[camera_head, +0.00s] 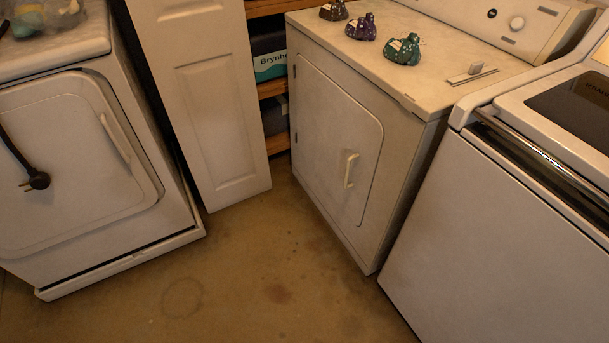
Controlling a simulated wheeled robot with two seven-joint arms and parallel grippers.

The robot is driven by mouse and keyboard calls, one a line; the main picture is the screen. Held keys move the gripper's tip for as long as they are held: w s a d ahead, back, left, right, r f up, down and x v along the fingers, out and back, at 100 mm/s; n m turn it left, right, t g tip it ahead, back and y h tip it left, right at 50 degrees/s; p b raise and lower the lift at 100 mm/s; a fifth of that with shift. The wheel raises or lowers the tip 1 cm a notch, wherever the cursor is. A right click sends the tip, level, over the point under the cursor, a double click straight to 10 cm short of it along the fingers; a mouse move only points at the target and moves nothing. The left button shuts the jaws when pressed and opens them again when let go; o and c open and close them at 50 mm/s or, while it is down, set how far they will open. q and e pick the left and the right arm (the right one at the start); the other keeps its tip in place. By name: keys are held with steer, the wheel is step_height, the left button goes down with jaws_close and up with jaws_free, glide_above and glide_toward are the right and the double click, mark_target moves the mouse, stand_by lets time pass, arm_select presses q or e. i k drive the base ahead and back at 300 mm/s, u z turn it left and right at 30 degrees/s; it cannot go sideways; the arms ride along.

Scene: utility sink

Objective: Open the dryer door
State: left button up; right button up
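A white dryer (390,180) stands at the centre right, turned at an angle. Its front door (337,135) is a rounded panel that looks shut, flush with the front. A pale vertical handle (350,170) is on the right side of this door, and small hinges show at its left edge. A second white machine (150,215) stands at the left, also with a shut rounded front door (70,160) and a handle (115,138). Neither of my grippers is in view.
A white panelled door (205,90) stands between the machines, beside wooden shelves (272,88). A top-loading washer (500,220) stands close at the right. Small dark bagged items (402,49) lie on the dryer top. A black plug (38,180) hangs at left. The brown floor (270,270) is clear.

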mark_target(337, 137)
steer(key=u, duration=1.35)
steer(key=i, duration=1.3)
steer(key=z, duration=1.7)
